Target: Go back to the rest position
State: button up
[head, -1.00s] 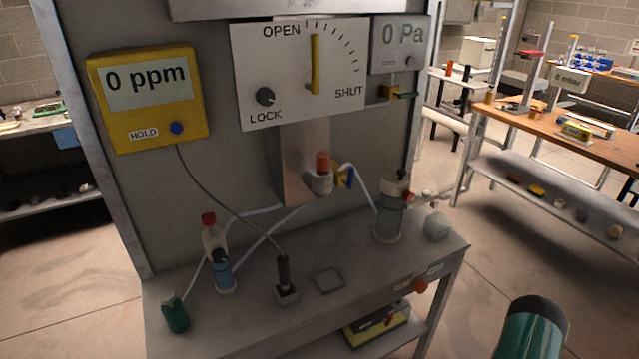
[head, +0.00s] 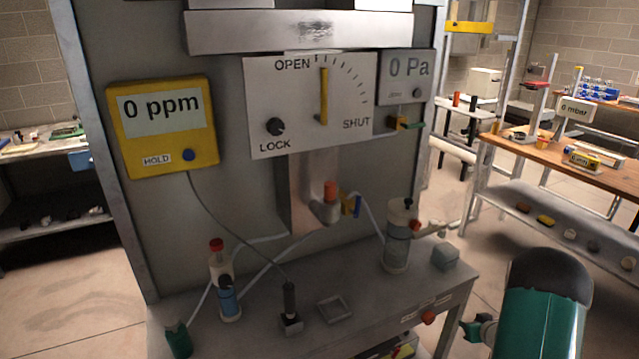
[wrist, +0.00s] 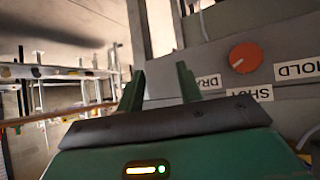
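My gripper (wrist: 160,88) shows in the wrist view as two green fingers standing well apart, with nothing between them. Behind them are the grey bench front, a red-orange knob (wrist: 246,57) and a "HOLD" label (wrist: 298,70). In the head view my green and black arm is at the lower right, in front of the bench's right end. A small green part of it points left near the red knob (head: 429,318). The fingertips cannot be made out clearly there.
The grey bench (head: 262,338) holds a red-capped bottle (head: 219,262), a probe in a holder (head: 290,310), a square tray (head: 334,309) and a clear cylinder (head: 397,240). A yellow meter (head: 163,128) reads 0 ppm. Open floor lies right, before a wooden table (head: 545,156).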

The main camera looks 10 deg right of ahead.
jog(key=s+a+r+g+h, duration=0.1)
jog(key=a+r, duration=0.3)
jog(key=r, duration=0.5)
jog(key=s+a+r+m+h, duration=0.1)
jog(key=a+r, duration=0.4)
jog(key=r, duration=0.4)
jog(key=a+r+g+h, duration=0.1)
jog(key=a+r, duration=0.3)
jog(key=r, duration=0.5)
jog(key=s+a+r+g+y, duration=0.1)
jog(key=s+a+r, duration=0.3)
jog(key=s+a, duration=0.7)
jog(key=s+a+r+n+g+y, duration=0.1)
jog(key=s+a+r+y, duration=0.2)
jog(key=s+a, duration=0.9)
jog(key=s+r, duration=0.1)
jog(key=s, duration=0.2)
jog(key=shift+a+r+n+g, duration=0.15)
jog(key=shift+a+n+g, duration=0.05)
jog(key=shift+n+g, duration=0.1)
